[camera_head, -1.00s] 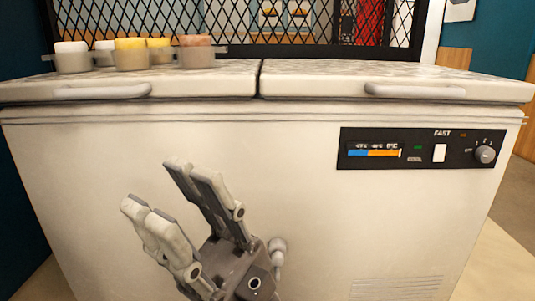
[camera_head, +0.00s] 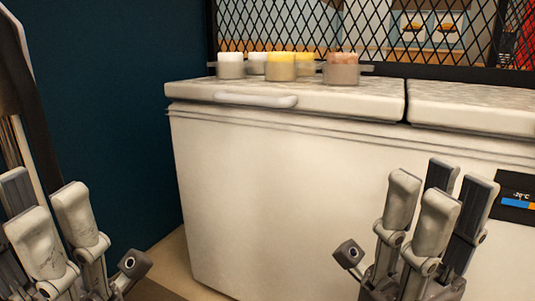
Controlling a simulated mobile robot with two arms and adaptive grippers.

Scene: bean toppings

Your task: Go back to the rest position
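My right gripper (camera_head: 440,197) is at the lower right, in front of the white chest freezer's face, with its fingers pointing up. Its finger pairs stand apart with nothing between them. My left gripper (camera_head: 40,212) is at the lower left, beside the dark blue wall, also pointing up. Its fingers look apart and empty, though part of it is cut off by the picture's edge. Neither gripper appears to touch anything.
The white chest freezer (camera_head: 270,190) fills the middle and right. Several tubs with white, yellow and brownish contents, including a yellow one (camera_head: 281,67), stand on its lid (camera_head: 330,97). A black mesh screen (camera_head: 380,30) rises behind. A dark blue wall (camera_head: 110,110) is at the left.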

